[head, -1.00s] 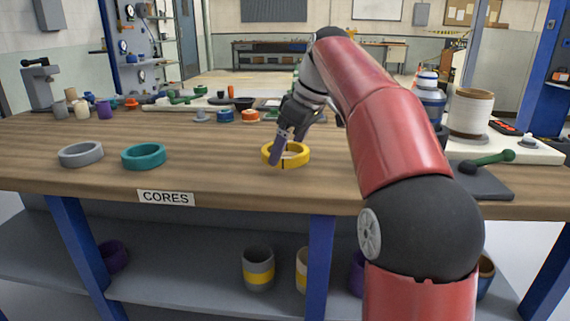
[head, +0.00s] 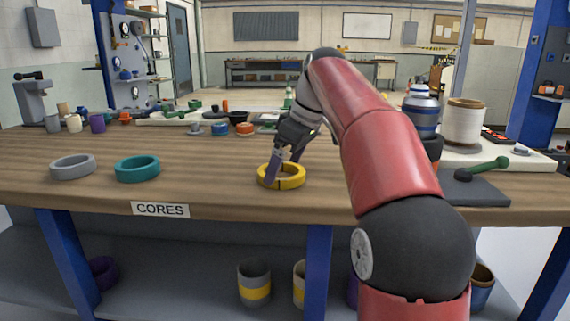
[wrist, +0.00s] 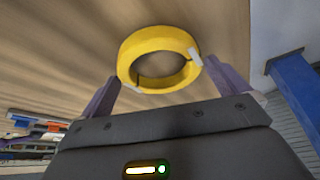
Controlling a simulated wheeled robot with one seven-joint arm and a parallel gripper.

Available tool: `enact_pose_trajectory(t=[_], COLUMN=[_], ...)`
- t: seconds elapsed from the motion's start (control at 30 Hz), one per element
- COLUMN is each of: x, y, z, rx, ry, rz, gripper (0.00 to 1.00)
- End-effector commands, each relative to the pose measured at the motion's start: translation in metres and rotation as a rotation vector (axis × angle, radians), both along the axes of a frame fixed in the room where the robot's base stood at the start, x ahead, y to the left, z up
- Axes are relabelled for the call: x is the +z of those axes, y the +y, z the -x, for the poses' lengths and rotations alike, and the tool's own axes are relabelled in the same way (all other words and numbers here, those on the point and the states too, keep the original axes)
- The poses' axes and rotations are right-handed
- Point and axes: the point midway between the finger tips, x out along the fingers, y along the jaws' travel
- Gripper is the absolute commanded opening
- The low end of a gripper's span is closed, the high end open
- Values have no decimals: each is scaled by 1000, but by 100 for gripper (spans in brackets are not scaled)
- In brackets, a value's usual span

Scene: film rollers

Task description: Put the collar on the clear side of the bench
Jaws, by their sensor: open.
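A yellow ring-shaped collar (head: 291,183) with a dark split in its front wall lies flat on the wooden bench (head: 218,190), near the front edge. It also shows in the wrist view (wrist: 150,42), ahead of and between the fingers. My gripper (head: 283,168) is over the collar with its purple fingers spread. In the head view one finger overlaps the collar's left side. Pale patches show at the collar's sides in the wrist view; I cannot tell whether the fingers touch it.
A teal ring (head: 137,175) and a grey ring (head: 73,173) lie to the left, above a CORES label (head: 160,209). Bare wood lies between teal ring and collar. A dark plate (head: 475,193) with a green-handled tool (head: 488,167) is at the right. Small parts crowd the back.

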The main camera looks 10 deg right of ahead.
Motion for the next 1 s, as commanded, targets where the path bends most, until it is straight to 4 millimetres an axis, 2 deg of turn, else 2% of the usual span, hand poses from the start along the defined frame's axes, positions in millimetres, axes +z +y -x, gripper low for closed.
enact_pose_trajectory(t=[0.3, 0.5, 0.7, 1.0], x=[66, 96, 106, 106], y=[-20, -30, -33, -30], z=[15, 24, 28, 32], rx=[-2, -2, 0, -21], ry=[-4, -2, -1, 0], rz=[0, -1, -1, 0], gripper=[100, 100, 100, 100])
